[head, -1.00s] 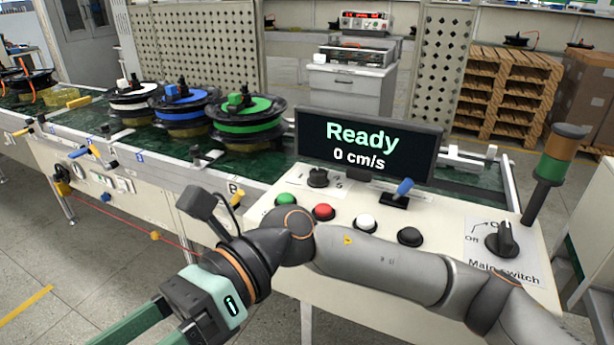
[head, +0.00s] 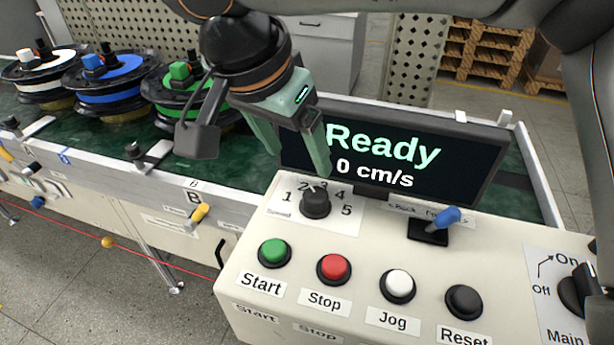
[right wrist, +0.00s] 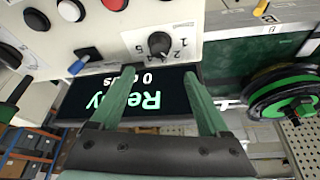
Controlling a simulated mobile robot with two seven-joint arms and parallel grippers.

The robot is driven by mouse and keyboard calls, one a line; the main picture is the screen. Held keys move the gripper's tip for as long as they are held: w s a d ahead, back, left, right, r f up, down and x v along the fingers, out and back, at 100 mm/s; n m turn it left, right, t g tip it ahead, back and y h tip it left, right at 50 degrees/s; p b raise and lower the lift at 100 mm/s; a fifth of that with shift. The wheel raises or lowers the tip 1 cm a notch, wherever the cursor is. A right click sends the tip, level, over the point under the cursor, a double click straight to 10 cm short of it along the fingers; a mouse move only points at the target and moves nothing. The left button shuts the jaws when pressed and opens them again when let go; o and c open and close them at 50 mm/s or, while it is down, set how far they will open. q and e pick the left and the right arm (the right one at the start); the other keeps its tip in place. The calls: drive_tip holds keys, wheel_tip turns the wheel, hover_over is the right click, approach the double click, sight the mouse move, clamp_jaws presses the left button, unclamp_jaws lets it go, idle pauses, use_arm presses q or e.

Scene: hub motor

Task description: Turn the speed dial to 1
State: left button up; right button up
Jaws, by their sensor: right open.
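The speed dial (head: 315,203) is a black knob on the control panel, with the numbers 1 to 5 around it. In the head view its pale mark points up toward the 2 and 3; the exact setting is hard to read. The dial also shows in the right wrist view (right wrist: 158,44). My right gripper (head: 298,162) is open and empty, above and behind the dial, in front of the display. In the right wrist view its two green fingers (right wrist: 174,80) are apart, with the dial beyond their tips. My left gripper is not in view.
The display (head: 400,155) reads Ready, 0 cm/s. A blue-tipped lever (head: 446,217) stands right of the dial. Start (head: 274,253), Stop (head: 334,268), Jog and Reset buttons lie in front. The main switch (head: 577,290) is at right. Spools (head: 185,97) stand on the conveyor at left.

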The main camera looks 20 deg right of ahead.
sight(315, 195)
drive_tip(key=b+x, duration=0.1)
drive_tip(key=x, duration=1)
drive_tip(key=shift+f, duration=0.45)
drive_tip(key=shift+c, duration=0.4)
clamp_jaws()
